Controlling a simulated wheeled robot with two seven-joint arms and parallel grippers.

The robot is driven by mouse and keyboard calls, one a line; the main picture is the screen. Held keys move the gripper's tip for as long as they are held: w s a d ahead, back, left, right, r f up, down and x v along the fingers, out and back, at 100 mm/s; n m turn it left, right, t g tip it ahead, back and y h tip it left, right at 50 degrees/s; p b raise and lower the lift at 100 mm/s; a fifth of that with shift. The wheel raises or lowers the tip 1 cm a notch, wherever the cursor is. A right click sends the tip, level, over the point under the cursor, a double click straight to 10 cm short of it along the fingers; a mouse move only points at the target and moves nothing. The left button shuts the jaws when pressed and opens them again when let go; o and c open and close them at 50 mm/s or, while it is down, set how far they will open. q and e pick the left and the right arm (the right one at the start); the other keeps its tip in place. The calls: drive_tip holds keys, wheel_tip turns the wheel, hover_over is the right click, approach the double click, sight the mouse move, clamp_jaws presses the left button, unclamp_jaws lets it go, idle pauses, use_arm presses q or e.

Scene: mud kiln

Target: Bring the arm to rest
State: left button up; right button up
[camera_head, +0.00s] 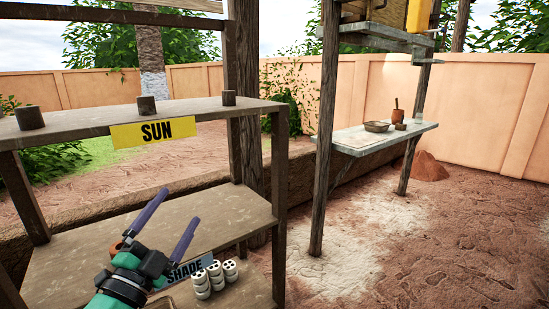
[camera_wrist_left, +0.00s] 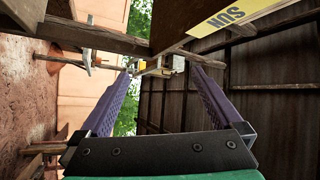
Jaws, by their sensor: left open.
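My left gripper (camera_head: 180,206) is open and empty, with its two purple fingers spread and pointing up and to the right. It is in front of the lower shelf board (camera_head: 225,213), below the yellow SUN sign (camera_head: 155,132). In the left wrist view the open fingers (camera_wrist_left: 160,68) have nothing between them. The SUN sign also shows in the left wrist view (camera_wrist_left: 236,16), at the top right. My right gripper is in neither view.
Dark cylinders (camera_head: 30,118) stand on the upper shelf board (camera_head: 90,120). White dotted pieces (camera_head: 216,275) stand by the SHADE sign (camera_head: 188,268), close to my gripper. A side table (camera_head: 360,140) holds a bowl (camera_head: 377,127) and a mortar (camera_head: 398,116). The ground at the right is open.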

use_arm(q)
drive_tip(key=s+a+f+n+g+y, duration=0.2)
drive_tip(key=a+f+n+g+y, duration=0.3)
drive_tip(key=f, duration=0.5)
drive_tip(key=s+a+f+n+g+y, duration=0.2)
drive_tip(key=a+f+n+g+y, duration=0.4)
drive_tip(key=f, duration=0.5)
drive_tip(key=s+d+f+n+g+h, duration=0.1)
drive_tip(key=s+d+f+g+h, duration=0.2)
drive_tip(key=s+f, duration=0.45)
drive_tip(key=s+d+f+n+g+h, duration=0.2)
drive_tip(key=s+d+f+g+h, duration=0.15)
drive_tip(key=s+f, duration=0.4)
wheel_tip(320, 180, down, 22)
drive_tip(key=s+g, duration=0.2)
drive_tip(key=s, duration=0.1)
drive_tip(key=s+a+f, duration=0.2)
drive_tip(key=s+f, duration=1.3)
drive_tip(key=s, duration=0.2)
wheel_tip(320, 180, up, 13)
drive_tip(key=p, duration=1.3)
drive_tip(key=shift+a+m+g+y, duration=0.2)
drive_tip(key=shift+m+g+y, duration=0.1)
drive_tip(key=shift+g+y, duration=0.15)
